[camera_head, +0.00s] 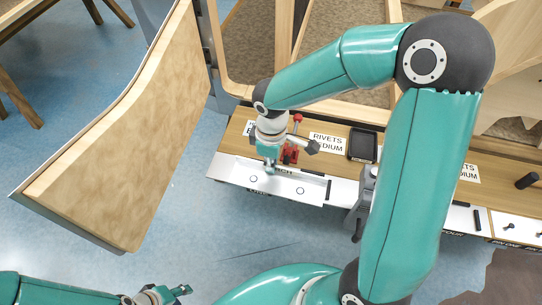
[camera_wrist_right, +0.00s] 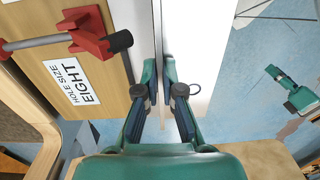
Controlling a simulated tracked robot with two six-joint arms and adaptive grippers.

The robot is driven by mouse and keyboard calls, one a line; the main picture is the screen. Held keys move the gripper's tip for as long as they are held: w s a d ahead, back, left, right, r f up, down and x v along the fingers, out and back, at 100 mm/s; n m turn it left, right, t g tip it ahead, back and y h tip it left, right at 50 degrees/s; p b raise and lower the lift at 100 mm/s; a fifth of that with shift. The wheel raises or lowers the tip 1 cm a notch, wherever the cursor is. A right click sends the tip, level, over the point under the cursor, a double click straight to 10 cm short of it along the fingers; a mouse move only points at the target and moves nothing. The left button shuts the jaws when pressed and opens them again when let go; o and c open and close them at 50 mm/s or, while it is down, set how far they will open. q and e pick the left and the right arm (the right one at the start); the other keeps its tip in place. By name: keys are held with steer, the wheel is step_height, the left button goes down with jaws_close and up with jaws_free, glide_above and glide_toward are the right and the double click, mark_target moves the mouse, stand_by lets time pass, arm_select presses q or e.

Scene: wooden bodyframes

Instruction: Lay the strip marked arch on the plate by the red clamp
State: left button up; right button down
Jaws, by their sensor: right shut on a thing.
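My right gripper (camera_head: 270,170) is over the white metalwork at the bench's front edge. In the right wrist view its fingers (camera_wrist_right: 161,92) are closed on the edge of the pale strip (camera_wrist_right: 198,45), which has a round hole. In the head view the strip (camera_head: 289,188) shows two round holes and lettering partly hidden by the gripper. It lies over or just above the white plate (camera_head: 221,168); I cannot tell whether they touch. The red clamp (camera_head: 290,154) stands right behind; it also shows in the right wrist view (camera_wrist_right: 90,36). My left gripper (camera_head: 168,295) is low at the left, away from the bench.
A "RIVETS MEDIUM" label (camera_head: 327,143) and a black tray (camera_head: 363,145) lie on the bench right of the clamp. A large wooden panel (camera_head: 125,130) stands to the left. An "EIGHT" hole-size label (camera_wrist_right: 73,82) shows by the clamp. Blue floor before the bench is open.

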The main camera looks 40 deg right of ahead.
steer(key=shift+s, duration=0.35)
steer(key=shift+f+n, duration=0.2)
steer(key=shift+n, duration=0.1)
step_height(320, 180, down, 2)
steer(key=shift+f+b, duration=0.1)
steer(key=shift+b, duration=1.05)
step_height(320, 180, down, 3)
steer(key=b, duration=0.2)
steer(key=shift+f+b, duration=0.2)
steer(key=shift+b, duration=0.15)
steer(key=shift+w+d+r+p, duration=0.2)
steer(key=shift+w+d+p, duration=0.15)
steer(key=shift+w+d, duration=0.15)
steer(key=shift+w+d+r+p, duration=0.15)
steer(key=shift+w+d+p, duration=0.2)
steer(key=shift+d, duration=0.2)
steer(key=shift+w+d+f+p, duration=0.1)
steer(key=shift+w+d+p, duration=0.2)
steer(key=shift+w+d, duration=0.55)
steer(key=shift+s+f+b, duration=0.1)
steer(key=shift+f+b, duration=0.5)
steer(key=shift+b, duration=0.1)
